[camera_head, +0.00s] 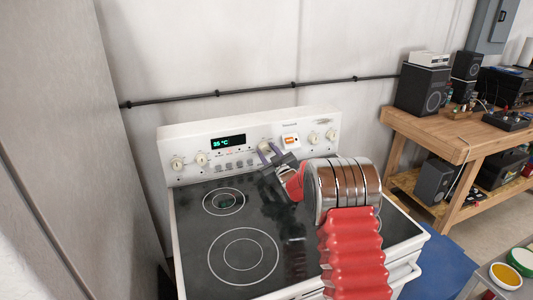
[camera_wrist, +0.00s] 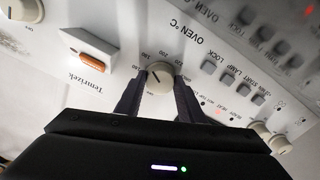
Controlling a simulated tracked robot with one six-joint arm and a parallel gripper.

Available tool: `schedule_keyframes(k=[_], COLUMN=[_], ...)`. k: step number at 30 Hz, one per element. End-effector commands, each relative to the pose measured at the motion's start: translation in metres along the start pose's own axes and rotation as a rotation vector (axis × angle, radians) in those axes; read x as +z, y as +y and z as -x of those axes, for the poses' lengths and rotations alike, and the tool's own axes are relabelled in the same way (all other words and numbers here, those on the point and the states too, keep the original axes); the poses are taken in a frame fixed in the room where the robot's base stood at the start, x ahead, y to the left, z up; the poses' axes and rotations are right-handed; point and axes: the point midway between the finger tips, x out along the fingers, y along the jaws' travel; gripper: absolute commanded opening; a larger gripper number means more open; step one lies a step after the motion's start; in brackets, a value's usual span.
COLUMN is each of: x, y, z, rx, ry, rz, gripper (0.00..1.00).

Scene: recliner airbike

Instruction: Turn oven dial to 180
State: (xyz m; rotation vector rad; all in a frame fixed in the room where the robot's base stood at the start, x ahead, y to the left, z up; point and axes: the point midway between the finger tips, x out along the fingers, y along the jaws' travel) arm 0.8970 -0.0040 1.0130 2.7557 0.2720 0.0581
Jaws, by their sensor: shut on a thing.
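The oven dial (camera_wrist: 160,77) is a round cream knob on the white control panel, beside the "OVEN °C" label. My gripper (camera_wrist: 158,92) is shut on it, with one dark finger on each side. A dark pointer line on its face slants to the upper left in the wrist view. Small numbers ring the dial, but I cannot tell exactly which one the pointer meets. In the head view my gripper (camera_head: 270,154) reaches the panel and partly covers the dial (camera_head: 265,146). The green display (camera_head: 228,141) appears to read 35 °C.
Other knobs sit left (camera_head: 201,159) and right (camera_head: 313,137) on the panel. An orange switch (camera_head: 290,140) is close to the dial. The black cooktop (camera_head: 205,240) below is clear of objects. A wooden workbench (camera_head: 440,130) stands at the right.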

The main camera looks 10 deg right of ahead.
Motion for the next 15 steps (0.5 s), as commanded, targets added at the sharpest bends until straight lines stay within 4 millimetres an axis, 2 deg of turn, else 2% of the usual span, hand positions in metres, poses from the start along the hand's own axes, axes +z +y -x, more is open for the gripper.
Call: schedule_keyframes(k=[1,8,9,15], x=[0.0129,0.0131,0.0132,0.0092], y=[0.0003,0.0000,-0.0001,-0.0004], z=[0.0030,0.0030,0.0030,0.0020], rx=[0.001,0.000,0.000,-0.001], ry=[-0.023,-0.023,-0.023,-0.016], rz=[-0.007,-0.006,-0.005,-0.003], gripper=[0.13,0.13,0.36,0.50])
